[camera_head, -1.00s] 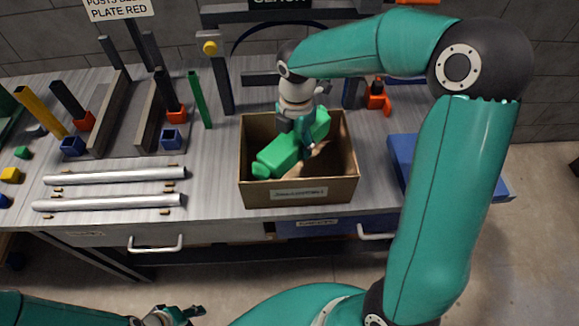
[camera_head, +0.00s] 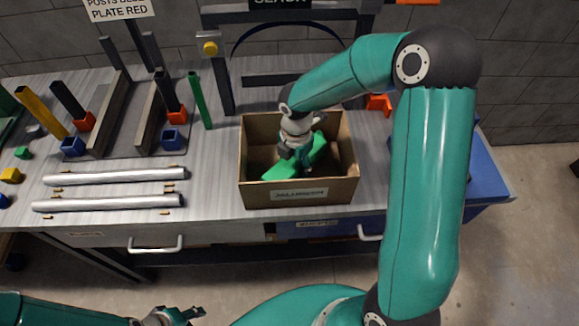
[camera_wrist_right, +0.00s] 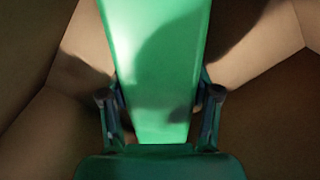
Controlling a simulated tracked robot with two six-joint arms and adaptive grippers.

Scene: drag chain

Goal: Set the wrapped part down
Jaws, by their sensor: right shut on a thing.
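The wrapped part is a long green piece (camera_head: 281,171) inside an open cardboard box (camera_head: 300,192) on the bench. It lies diagonally, and its lower end is low between the box walls. My right gripper (camera_head: 299,163) reaches down into the box and is shut on the green part. In the right wrist view the green part (camera_wrist_right: 155,75) runs between the two fingers, with brown box walls around it. Whether it touches the box floor I cannot tell. My left gripper (camera_head: 188,314) is at the bottom edge of the head view, away from the bench, with its fingers apart and empty.
Two silvery rods (camera_head: 115,176) lie left of the box. A green post (camera_head: 200,102) and a dark frame (camera_head: 222,75) stand behind it. A blue tray (camera_head: 487,172) is at the right, partly behind my right arm. Bare bench lies between rods and box.

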